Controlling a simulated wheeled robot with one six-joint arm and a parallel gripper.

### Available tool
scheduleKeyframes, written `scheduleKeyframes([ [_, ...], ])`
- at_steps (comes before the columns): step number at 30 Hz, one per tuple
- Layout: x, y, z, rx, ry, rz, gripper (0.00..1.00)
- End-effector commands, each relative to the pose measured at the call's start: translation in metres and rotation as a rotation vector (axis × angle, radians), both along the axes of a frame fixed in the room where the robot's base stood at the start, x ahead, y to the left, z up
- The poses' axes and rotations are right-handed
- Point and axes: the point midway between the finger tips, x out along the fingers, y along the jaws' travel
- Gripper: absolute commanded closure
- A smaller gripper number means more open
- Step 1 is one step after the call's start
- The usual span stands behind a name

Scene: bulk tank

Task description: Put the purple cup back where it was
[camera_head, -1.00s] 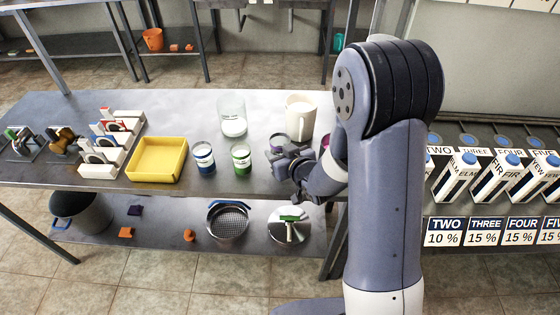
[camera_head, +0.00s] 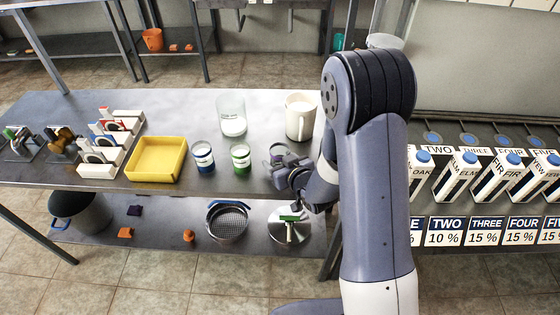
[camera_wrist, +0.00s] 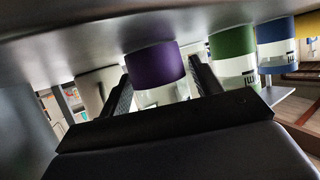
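The purple cup (camera_wrist: 156,64) is a clear glass with a purple band and a white label. In the wrist view it sits between the two dark fingers of my gripper (camera_wrist: 160,72), which lie close along both its sides. That view looks upside down, and the cup's purple end is at or very near the table surface. In the head view my gripper (camera_head: 283,165) is around the cup (camera_head: 278,149) at the table's right front, and hides much of it. I cannot tell whether the cup bears on the table.
A green cup (camera_head: 241,160) and a blue cup (camera_head: 203,157) stand to the left, beside a yellow tray (camera_head: 157,176). A clear beaker (camera_head: 231,117) and a white jug (camera_head: 299,120) stand behind. Cartons (camera_head: 461,177) line the right bench. The table's front edge is close.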

Motion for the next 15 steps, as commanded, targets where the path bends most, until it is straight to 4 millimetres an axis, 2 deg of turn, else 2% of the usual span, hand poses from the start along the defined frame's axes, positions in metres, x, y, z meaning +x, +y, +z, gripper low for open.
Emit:
scheduleKeyframes([
  [12,0.0000,0.0000,0.0043,0.000,0.001,0.000,0.33],
  [15,-0.0092,-0.0054,0.0069,0.000,0.000,-0.001,0.33],
])
